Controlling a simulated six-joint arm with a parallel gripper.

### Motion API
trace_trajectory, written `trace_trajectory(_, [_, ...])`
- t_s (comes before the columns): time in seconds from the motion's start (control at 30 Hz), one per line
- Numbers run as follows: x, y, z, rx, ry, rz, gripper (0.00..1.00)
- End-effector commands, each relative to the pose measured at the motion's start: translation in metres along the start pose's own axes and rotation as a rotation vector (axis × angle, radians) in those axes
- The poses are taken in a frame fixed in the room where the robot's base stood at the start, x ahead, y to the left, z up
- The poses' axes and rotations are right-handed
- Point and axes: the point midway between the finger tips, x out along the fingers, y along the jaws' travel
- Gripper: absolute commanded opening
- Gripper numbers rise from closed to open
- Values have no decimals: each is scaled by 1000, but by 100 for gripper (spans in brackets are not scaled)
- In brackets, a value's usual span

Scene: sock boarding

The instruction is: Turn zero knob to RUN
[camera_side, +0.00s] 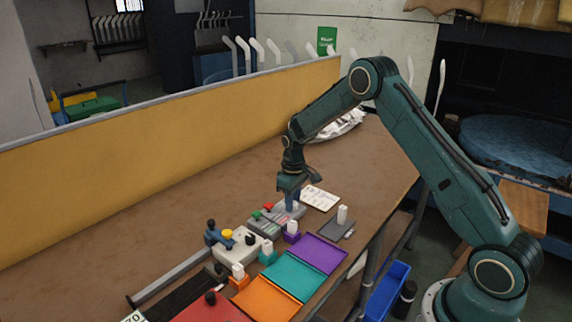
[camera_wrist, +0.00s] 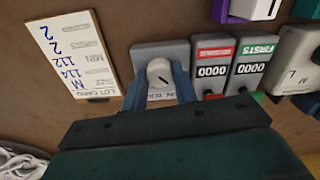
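The zero knob (camera_wrist: 159,72) is a round pale knob with a dark pointer mark, on a small grey panel (camera_wrist: 148,52). My gripper (camera_wrist: 160,80) has one blue finger on each side of the knob. The fingertips are very close to it; I cannot tell whether they touch it. In the side view my gripper (camera_side: 291,203) points down at the far end of the row of devices, and the knob is mostly hidden there.
Two counters reading 0000, one red-labelled (camera_wrist: 212,70) and one green-labelled (camera_wrist: 251,68), stand close beside the panel. A lot card (camera_wrist: 73,55) lies on the other side. Purple (camera_side: 318,253), teal (camera_side: 293,276) and orange (camera_side: 265,299) trays lie nearer the table's front edge.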

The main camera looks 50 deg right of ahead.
Motion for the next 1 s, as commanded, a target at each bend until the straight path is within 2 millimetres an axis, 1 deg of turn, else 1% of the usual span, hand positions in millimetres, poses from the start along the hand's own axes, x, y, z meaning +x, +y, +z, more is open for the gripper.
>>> trace_trajectory(0.03, [-2,0,-1,-1,3,1,36])
trace_trajectory(0.1, [-2,0,-1,-1,3,1,50])
trace_trajectory(0.4, [-1,0,0,0,1,0,50])
trace_trajectory(0.57, [-5,0,0,1,2,1,50])
trace_trajectory(0.77, [-22,0,-1,1,4,1,50])
trace_trajectory(1.0, [-59,0,-1,0,4,2,50])
